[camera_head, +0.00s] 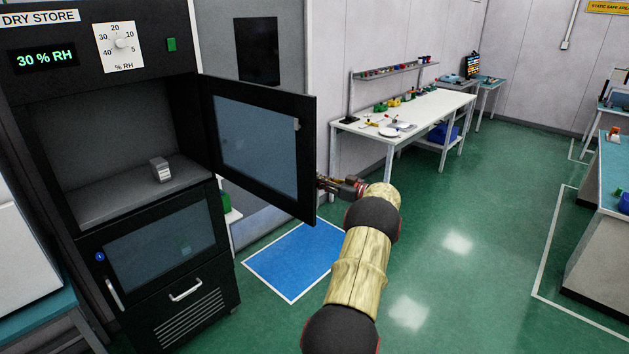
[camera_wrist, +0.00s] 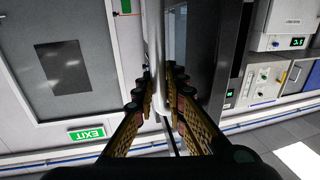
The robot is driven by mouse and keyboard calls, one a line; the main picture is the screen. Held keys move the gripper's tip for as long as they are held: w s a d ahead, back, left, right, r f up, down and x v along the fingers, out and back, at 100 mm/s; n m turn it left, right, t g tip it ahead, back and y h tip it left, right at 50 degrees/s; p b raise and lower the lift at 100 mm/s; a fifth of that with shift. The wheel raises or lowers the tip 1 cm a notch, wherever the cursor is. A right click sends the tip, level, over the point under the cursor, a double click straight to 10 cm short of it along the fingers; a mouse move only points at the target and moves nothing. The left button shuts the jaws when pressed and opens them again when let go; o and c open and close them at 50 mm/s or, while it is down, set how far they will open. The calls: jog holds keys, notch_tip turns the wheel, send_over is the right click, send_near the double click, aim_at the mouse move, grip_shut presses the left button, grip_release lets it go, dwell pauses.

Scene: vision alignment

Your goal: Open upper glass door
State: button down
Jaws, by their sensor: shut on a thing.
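The upper glass door (camera_head: 257,148) of the black dry store cabinet (camera_head: 85,90) stands wide open in the head view, swung out to the right. A small grey object (camera_head: 160,170) sits inside the open upper compartment. My gripper (camera_head: 328,184) is at the outer face of the door near its free edge, partly hidden behind it. In the wrist view, the fingers of my gripper (camera_wrist: 162,88) are shut on the silver door handle (camera_wrist: 156,50), a vertical bar. The dark door (camera_wrist: 202,55) is just right of the bar.
The lower glass door (camera_head: 160,250) is closed. A blue floor mat (camera_head: 295,258) lies below the open door. A white workbench (camera_head: 425,112) with small items stands behind. The green floor to the right of my arm is clear up to another bench (camera_head: 598,230).

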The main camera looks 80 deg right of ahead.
jog(key=shift+r, duration=0.1)
jog(key=c, duration=1.9)
grip_release()
jog(key=shift+o, duration=0.3)
jog(key=v, duration=1.2)
